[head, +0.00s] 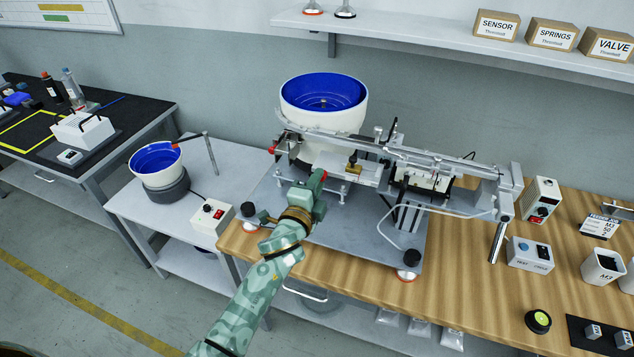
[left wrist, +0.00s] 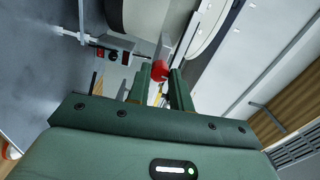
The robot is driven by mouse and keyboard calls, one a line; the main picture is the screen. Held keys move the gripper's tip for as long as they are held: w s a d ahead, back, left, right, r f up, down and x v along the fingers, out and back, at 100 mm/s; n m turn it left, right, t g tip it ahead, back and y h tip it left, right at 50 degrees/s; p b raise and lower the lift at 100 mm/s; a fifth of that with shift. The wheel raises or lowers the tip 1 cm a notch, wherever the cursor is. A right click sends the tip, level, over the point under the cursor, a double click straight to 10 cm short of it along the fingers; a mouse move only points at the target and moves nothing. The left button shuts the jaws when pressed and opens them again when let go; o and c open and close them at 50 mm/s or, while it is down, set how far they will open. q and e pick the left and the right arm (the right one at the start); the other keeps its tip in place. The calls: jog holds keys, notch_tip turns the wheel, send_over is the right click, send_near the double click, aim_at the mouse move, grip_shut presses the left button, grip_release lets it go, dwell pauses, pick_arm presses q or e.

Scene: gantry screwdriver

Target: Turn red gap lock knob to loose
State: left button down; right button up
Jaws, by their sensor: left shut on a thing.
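The red gap lock knob (left wrist: 159,70) shows in the left wrist view between the tips of my left gripper (left wrist: 162,80). In the head view a small red part of the knob (head: 323,174) shows at the tip of my left gripper (head: 318,181), at the front of the feeder rail. The left gripper is shut on the knob, and its fingers hide part of it. I cannot read a loose or tight mark. My right gripper is in neither view.
A large blue-lined bowl (head: 324,98) stands behind the rail (head: 420,160). Another red part (head: 271,150) sits at the rail's left end. A control box (head: 212,217) is left of my arm. Boxes and a bin (head: 603,266) stand at the right. Bare wooden bench (head: 465,290) lies at the front right.

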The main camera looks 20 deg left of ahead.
pick_arm(q)
jog(key=shift+f+n, duration=0.1)
jog(key=shift+n, duration=0.5)
jog(key=c, duration=1.3)
grip_release()
jog(key=shift+o, duration=0.2)
